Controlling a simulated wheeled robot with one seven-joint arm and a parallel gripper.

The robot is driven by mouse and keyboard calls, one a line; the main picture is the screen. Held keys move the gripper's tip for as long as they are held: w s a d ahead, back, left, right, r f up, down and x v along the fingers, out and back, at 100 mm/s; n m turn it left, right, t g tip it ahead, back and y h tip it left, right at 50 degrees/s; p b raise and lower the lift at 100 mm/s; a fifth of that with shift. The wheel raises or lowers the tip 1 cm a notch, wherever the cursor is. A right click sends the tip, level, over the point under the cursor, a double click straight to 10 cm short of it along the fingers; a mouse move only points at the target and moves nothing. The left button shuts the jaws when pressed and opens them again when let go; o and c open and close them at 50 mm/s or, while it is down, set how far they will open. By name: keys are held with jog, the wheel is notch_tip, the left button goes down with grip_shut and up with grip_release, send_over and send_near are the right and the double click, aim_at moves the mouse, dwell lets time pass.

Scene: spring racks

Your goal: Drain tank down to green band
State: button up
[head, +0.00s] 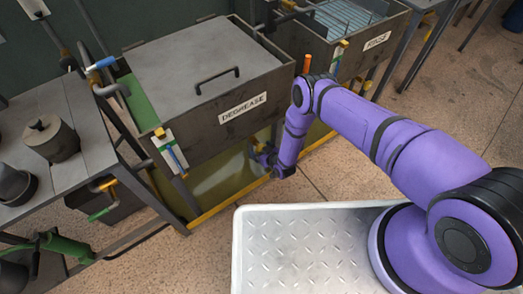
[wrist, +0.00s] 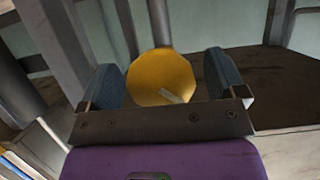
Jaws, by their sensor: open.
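The degrease tank (head: 222,122) is a grey box with a closed lid and a "DEGREASE" label. On its front left is a sight gauge (head: 171,151) with a blue column and a green patch; the exact level is too small to read. My gripper (head: 264,156) is low in front of this tank, beside something yellow partly hidden by the arm. In the wrist view my gripper (wrist: 163,88) is open, its blue-grey fingers on either side of a round yellow knob (wrist: 160,72). I cannot tell whether they touch it.
The rinse tank (head: 345,38) stands behind to the right, with its own gauge and an orange upright piece (head: 307,64). A bench (head: 90,140) with dark pots (head: 52,138) is at left, with blue- and green-handled valves nearby. The floor at right is open.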

jog(key=c, duration=0.9)
jog(key=m+g+y, duration=0.1)
jog(key=m+y, duration=0.1)
jog(key=m, duration=0.1)
jog(key=shift+m+g+y, duration=0.3)
jog(key=shift+m+y, duration=0.7)
jog(key=shift+m, duration=0.6)
jog(key=shift+s+a, duration=0.1)
jog(key=o, duration=0.9)
